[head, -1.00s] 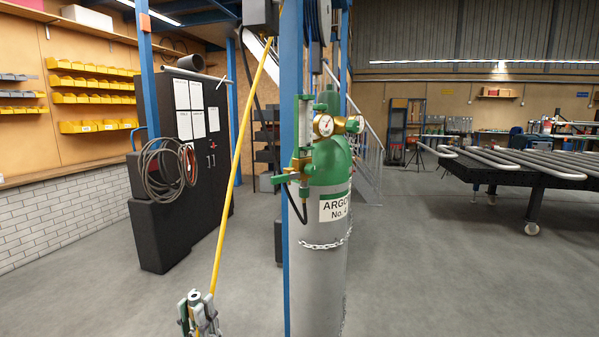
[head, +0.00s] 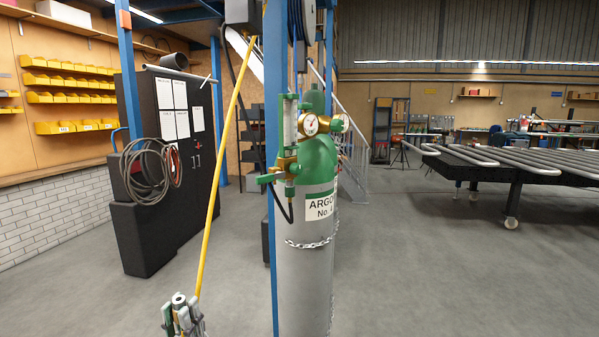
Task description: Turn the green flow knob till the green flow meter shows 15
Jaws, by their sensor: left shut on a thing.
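A grey gas cylinder (head: 305,262) with a green shoulder and a label reading "ARGO", partly cut off, stands chained beside a blue post. A brass regulator with a round white gauge (head: 310,125) sits on it. The upright flow meter (head: 290,122), a clear tube with green ends, stands left of the gauge; its reading is too small to tell. The green flow knob (head: 268,178) sticks out left below it. My right gripper is out of view.
A blue post (head: 271,240) stands left of the cylinder. Open floor lies between.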

